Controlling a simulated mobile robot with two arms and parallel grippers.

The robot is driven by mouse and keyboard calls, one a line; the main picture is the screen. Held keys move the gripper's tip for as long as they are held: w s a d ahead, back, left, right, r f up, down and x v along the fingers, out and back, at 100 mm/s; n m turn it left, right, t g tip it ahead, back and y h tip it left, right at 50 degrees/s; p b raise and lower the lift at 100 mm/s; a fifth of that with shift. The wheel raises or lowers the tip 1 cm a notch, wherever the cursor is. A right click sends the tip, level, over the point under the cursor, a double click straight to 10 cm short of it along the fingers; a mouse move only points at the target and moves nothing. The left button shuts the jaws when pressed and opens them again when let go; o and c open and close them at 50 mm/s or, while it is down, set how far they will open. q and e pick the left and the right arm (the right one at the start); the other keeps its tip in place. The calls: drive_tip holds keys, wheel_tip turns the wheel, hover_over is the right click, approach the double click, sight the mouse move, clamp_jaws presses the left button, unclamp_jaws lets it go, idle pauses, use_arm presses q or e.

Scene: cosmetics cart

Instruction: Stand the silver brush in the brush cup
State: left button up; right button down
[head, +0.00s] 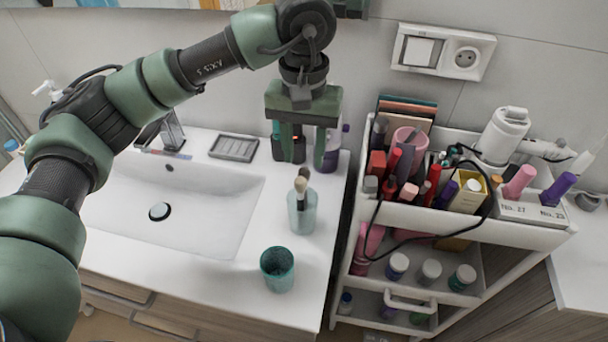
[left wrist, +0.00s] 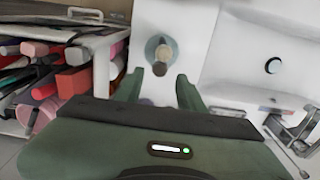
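A clear bluish cup (head: 302,222) stands on the white counter, with one or two brushes (head: 300,185) upright in it, tan and dark bristles up. I cannot tell whether one is the silver brush, as the handles are mostly hidden. A teal cup (head: 278,282), apparently empty, stands nearer on the same counter. My left gripper (head: 291,157) points down behind the clear cup, near the wall. In the left wrist view the open, empty fingers (left wrist: 160,92) show, with the brush head (left wrist: 162,54) and its cup beyond them, apart from them.
A purple-capped bottle (head: 328,150) stands right beside my left gripper. A sink (head: 215,215) with a faucet and a soap dish (head: 234,147) is at left. A crowded white cart (head: 420,222) with cosmetics and a dark cable stands at right.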

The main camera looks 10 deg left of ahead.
use_arm(q)
drive_tip(key=shift+r+b, duration=0.4)
drive_tip(key=shift+r, duration=1.85)
